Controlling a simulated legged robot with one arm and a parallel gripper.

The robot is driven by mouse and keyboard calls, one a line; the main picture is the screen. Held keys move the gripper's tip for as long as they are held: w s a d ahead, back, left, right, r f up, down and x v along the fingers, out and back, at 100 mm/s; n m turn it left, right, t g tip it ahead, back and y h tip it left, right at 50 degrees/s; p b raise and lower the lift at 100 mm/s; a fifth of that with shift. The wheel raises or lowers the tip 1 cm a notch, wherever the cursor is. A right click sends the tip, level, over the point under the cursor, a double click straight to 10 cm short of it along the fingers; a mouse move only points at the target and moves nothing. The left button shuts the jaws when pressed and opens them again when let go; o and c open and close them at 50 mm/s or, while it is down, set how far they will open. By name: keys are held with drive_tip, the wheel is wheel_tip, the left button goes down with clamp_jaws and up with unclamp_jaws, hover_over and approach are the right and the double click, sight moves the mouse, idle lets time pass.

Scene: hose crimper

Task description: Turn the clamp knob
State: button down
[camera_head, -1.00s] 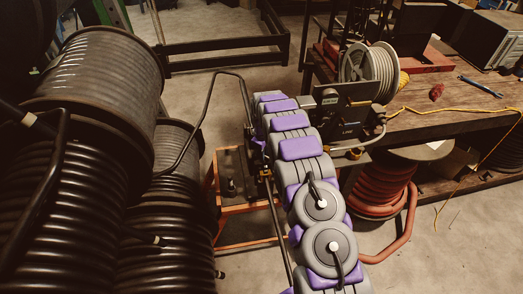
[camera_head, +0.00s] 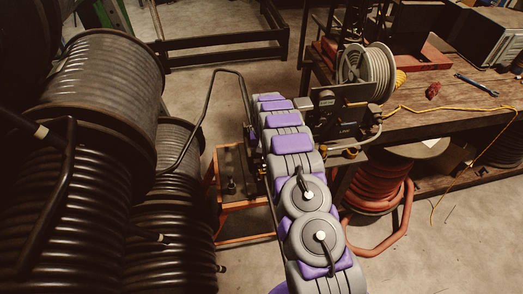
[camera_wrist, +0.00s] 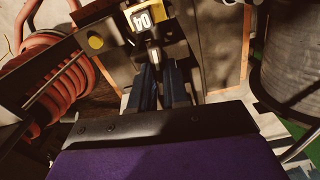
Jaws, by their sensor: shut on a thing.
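My gripper (camera_wrist: 162,72) shows in the wrist view as two dark blue fingers close together, reaching up to the machine. It is shut on a small part at the fingertips, which I take to be the clamp knob (camera_wrist: 155,52); the fingers and shadow hide most of it. Just above is a yellow block with a white number label (camera_wrist: 144,19). In the head view the dark crimper machine (camera_head: 345,118) stands at the left end of the workbench, beyond my arm. My arm hides my gripper and the knob there.
The wooden workbench (camera_head: 440,115) carries a pale hose reel (camera_head: 368,72), a yellow cord and a blue tool (camera_head: 476,85). A red hose coil (camera_head: 375,185) stands below it. Large black hose spools (camera_head: 100,80) fill the left. An orange-framed stand (camera_head: 234,160) is close left of my arm.

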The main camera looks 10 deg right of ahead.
drive_tip(key=m+p, duration=0.1)
drive_tip(key=m, duration=0.4)
drive_tip(key=shift+s+m+p, duration=0.2)
drive_tip(key=shift+m+p, duration=0.1)
drive_tip(key=shift+p, duration=0.1)
drive_tip(key=shift+m+p, duration=0.8)
drive_tip(key=shift+m, duration=1.4)
drive_tip(key=shift+f, duration=0.1)
drive_tip(key=c, duration=1.1)
unclamp_jaws()
drive_tip(key=shift+a, duration=0.2)
drive_tip(key=shift+w+d+r, duration=0.1)
drive_tip(key=shift+d+r, duration=0.05)
drive_tip(key=shift+r, duration=0.05)
